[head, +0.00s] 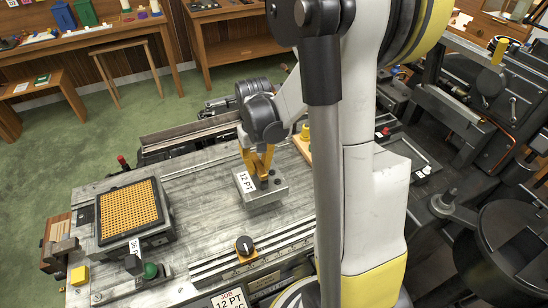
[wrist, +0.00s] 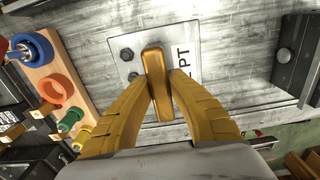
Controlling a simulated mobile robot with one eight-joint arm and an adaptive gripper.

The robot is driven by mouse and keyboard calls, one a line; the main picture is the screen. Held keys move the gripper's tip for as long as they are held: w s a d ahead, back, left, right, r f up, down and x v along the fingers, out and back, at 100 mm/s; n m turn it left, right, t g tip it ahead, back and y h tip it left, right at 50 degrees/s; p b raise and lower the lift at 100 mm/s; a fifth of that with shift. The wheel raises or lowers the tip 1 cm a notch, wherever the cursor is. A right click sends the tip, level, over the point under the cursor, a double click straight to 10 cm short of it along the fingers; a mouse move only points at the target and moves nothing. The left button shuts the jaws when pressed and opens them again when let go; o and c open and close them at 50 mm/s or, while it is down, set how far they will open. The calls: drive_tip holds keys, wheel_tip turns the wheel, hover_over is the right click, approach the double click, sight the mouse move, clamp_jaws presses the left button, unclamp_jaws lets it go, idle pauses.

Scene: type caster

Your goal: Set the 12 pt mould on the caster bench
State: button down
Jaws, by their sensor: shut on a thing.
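The 12 pt mould (head: 272,193) is a grey metal block with a white "12 PT" label, in the middle of the head view over the caster bench (head: 205,185). My gripper (head: 259,164) comes down on it from above with yellow fingers. In the wrist view the fingers (wrist: 160,82) are closed on both sides of the mould's brass grip bar (wrist: 156,70). The mould's grey plate (wrist: 125,48) and part of its label show behind the bar. I cannot tell whether its underside touches the bench or hangs just above it.
A dark-framed block with a brass grid (head: 128,208) and its own label stands at the bench's left. A wooden rack with coloured rings (wrist: 57,88) lies beside the mould.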

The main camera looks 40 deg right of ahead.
sight(253, 179)
drive_tip(key=shift+w+a+f, duration=0.2)
drive_tip(key=shift+a+f, duration=0.1)
drive_tip(key=shift+a, duration=0.2)
drive_tip(key=shift+w+a+f, duration=0.2)
drive_tip(key=shift+a+f, duration=0.1)
drive_tip(key=shift+a, duration=0.15)
drive_tip(key=shift+f+b, duration=0.7)
drive_tip(key=shift+f, duration=1.25)
drive_tip(key=shift+f, duration=0.15)
drive_tip(key=c, duration=1.4)
unclamp_jaws()
